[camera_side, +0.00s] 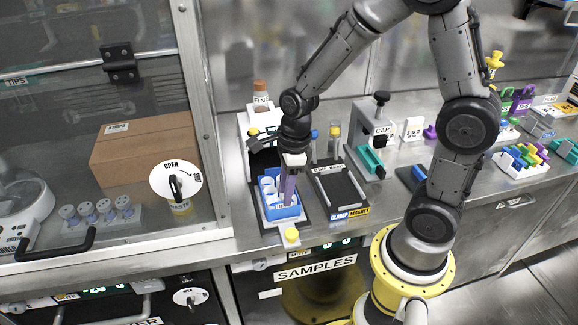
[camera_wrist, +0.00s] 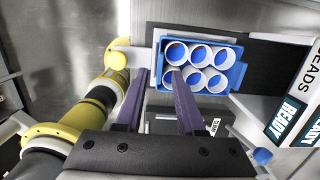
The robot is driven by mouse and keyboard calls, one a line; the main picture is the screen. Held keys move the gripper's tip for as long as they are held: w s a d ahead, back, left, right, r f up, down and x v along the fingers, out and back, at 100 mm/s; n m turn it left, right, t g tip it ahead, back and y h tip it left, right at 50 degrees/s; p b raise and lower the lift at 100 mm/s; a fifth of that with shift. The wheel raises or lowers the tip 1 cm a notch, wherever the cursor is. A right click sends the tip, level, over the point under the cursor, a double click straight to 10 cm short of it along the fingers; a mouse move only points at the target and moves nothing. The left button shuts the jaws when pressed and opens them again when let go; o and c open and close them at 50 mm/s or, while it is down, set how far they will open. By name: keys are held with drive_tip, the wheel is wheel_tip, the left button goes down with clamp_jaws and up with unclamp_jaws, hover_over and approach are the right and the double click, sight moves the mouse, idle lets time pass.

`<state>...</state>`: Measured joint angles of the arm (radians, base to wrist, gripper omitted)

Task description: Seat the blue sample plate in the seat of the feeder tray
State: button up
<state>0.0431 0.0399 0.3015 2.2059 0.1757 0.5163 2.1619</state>
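The blue sample plate (camera_side: 268,188) holds several white round cups. It lies on a pale tray with a dark border (camera_side: 262,221) on the bench, left of centre in the side view. In the wrist view the plate (camera_wrist: 238,76) is at upper centre. I cannot tell whether it is fully seated. My gripper (camera_side: 286,203) points down at the plate's near right part. In the wrist view my gripper (camera_wrist: 160,72) has its purple fingers apart, one overlapping the plate's left cups and one outside its left edge. A gap shows between them. The right finger hides part of a cup.
A yellow knob (camera_side: 291,235) stands at the tray's front. Right of it is a dark clamp magnet plate (camera_side: 340,188). A capping device (camera_side: 373,130) stands behind on the right. A glass-fronted cabinet with a frame post (camera_side: 205,120) closes off the left.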

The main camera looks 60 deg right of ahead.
wheel_tip(320, 180, up, 9)
drive_tip(key=s+r+n+t, duration=0.2)
drive_tip(key=s+n, duration=0.5)
drive_tip(key=n, duration=0.6)
drive_tip(key=s+r+n+t+h, duration=0.1)
drive_tip(key=s+r+n, duration=0.4)
drive_tip(key=n, duration=0.9)
drive_tip(key=shift+s+d+r+t, duration=0.3)
drive_tip(key=shift+s+t, duration=0.5)
drive_tip(key=shift+s, duration=0.1)
